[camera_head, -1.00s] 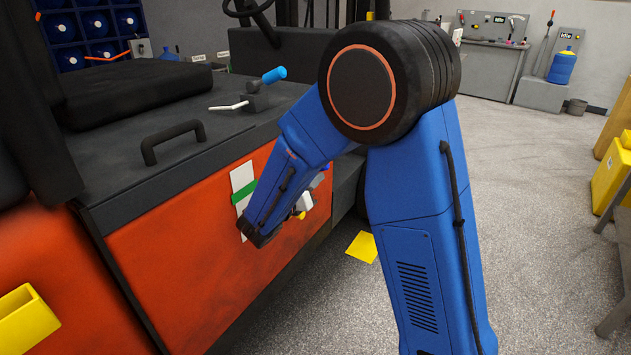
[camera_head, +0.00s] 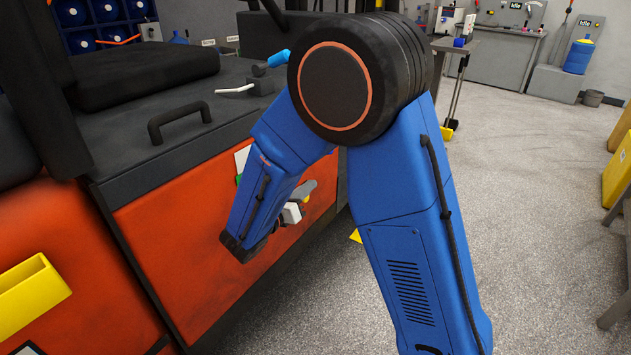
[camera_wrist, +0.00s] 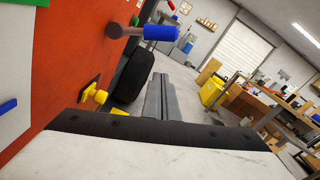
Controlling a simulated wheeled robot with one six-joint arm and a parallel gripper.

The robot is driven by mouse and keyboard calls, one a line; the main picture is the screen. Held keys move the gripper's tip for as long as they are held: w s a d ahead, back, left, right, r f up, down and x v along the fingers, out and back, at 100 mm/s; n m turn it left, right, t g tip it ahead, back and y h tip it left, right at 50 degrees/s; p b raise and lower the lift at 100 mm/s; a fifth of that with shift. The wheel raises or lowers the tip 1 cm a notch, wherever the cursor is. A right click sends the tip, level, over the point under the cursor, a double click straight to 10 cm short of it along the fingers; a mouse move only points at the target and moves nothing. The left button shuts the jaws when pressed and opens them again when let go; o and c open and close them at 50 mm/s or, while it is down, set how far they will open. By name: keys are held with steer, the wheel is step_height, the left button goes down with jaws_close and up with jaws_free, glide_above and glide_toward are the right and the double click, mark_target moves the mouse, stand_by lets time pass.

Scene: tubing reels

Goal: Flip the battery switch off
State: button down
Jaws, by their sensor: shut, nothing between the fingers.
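The orange side panel (camera_head: 190,255) of a vehicle is on the left in the head view. In the wrist view, a lever with a blue grip (camera_wrist: 160,33) sticks out from that panel at the top. A yellow knob on a dark and yellow plate (camera_wrist: 95,92) is lower on it. I cannot tell which of these is the battery switch. My gripper (camera_wrist: 160,85) is shut and empty, its fingers pointing forward alongside the panel, below the blue grip and right of the knob. In the head view my gripper (camera_head: 303,190) is partly hidden by my arm.
A black handle (camera_head: 180,120) and a small blue-tipped lever (camera_head: 279,58) are on the vehicle's top deck. A yellow holder (camera_head: 32,292) is at lower left. A wheel (camera_wrist: 133,72) is beyond the knob. Grey floor (camera_head: 530,170) is open to the right.

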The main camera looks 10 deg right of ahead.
steer(key=shift+v, duration=1.2)
steer(key=s+d+r+m+g+y, duration=0.3)
steer(key=s+d+m+g, duration=0.7)
steer(key=s+d+m, duration=0.85)
steer(key=s+a+r+m+t+y, duration=0.1)
steer(key=s+r+m+t+y, duration=0.1)
steer(key=s+m+y, duration=0.7)
steer(key=s+m, duration=0.3)
steer(key=s, duration=0.1)
steer(key=shift+s+a+r+y, duration=0.3)
steer(key=shift+r+y, duration=0.05)
steer(key=shift+y, duration=0.05)
